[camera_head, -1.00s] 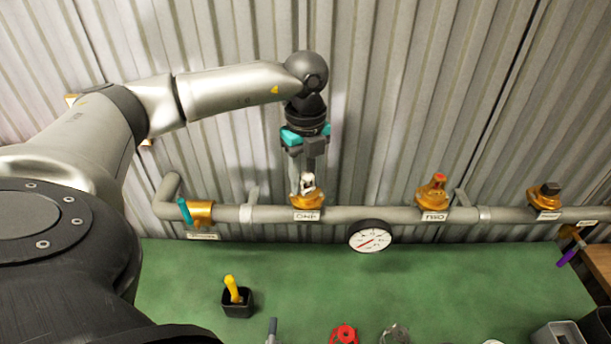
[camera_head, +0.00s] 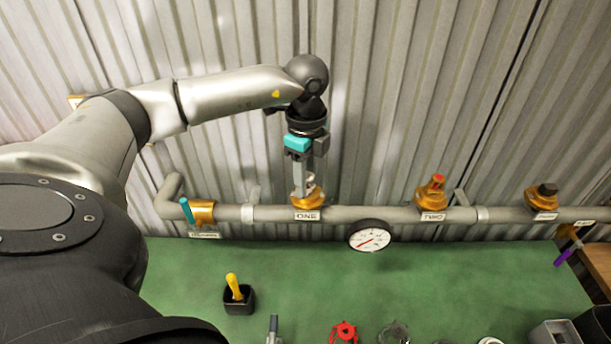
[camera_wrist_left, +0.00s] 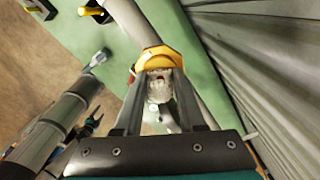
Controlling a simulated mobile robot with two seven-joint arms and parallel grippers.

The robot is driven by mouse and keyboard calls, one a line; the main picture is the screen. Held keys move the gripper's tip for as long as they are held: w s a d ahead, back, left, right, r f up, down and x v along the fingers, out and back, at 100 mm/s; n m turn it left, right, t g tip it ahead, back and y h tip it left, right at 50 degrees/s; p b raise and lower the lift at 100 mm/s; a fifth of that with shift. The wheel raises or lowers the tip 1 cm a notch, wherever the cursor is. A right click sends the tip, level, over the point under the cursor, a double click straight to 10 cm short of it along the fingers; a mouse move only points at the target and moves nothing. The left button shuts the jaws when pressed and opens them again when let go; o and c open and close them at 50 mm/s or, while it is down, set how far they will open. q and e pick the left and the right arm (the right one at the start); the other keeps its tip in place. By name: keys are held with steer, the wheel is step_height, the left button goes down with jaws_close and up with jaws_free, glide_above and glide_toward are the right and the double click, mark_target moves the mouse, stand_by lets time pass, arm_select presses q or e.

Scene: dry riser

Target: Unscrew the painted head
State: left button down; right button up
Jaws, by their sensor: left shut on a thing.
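The pale, whitish-grey painted head sits on the brass outlet marked ONE (camera_head: 307,202). In the left wrist view the painted head (camera_wrist_left: 160,88) lies between my two fingers, with a little red at its top, in front of the yellow brass body (camera_wrist_left: 152,58). My left gripper (camera_head: 306,190) points down from above and is shut on the head; it also shows in the left wrist view (camera_wrist_left: 161,100). The fingers partly hide the head in the head view. I cannot make out my right gripper.
The grey pipe (camera_head: 375,213) runs along the corrugated wall, with a pressure gauge (camera_head: 370,236) right of outlet ONE. A black cup with a yellow tool (camera_head: 238,298) stands on the green bench (camera_head: 320,280).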

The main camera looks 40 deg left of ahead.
arm_select(q)
steer(key=n, duration=0.1)
steer(key=n+p, duration=0.1)
steer(key=shift+s+d+f+n, duration=0.1)
steer(key=shift+s+d+n, duration=0.1)
steer(key=shift+d+n, duration=0.15)
steer(key=n, duration=0.3)
steer(key=c, duration=0.9)
jaws_free()
steer(key=o, duration=0.4)
steer(key=shift+s, duration=0.1)
steer(key=shift+o, duration=0.2)
steer(key=shift+w+a, duration=0.1)
steer(key=shift+w, duration=0.1)
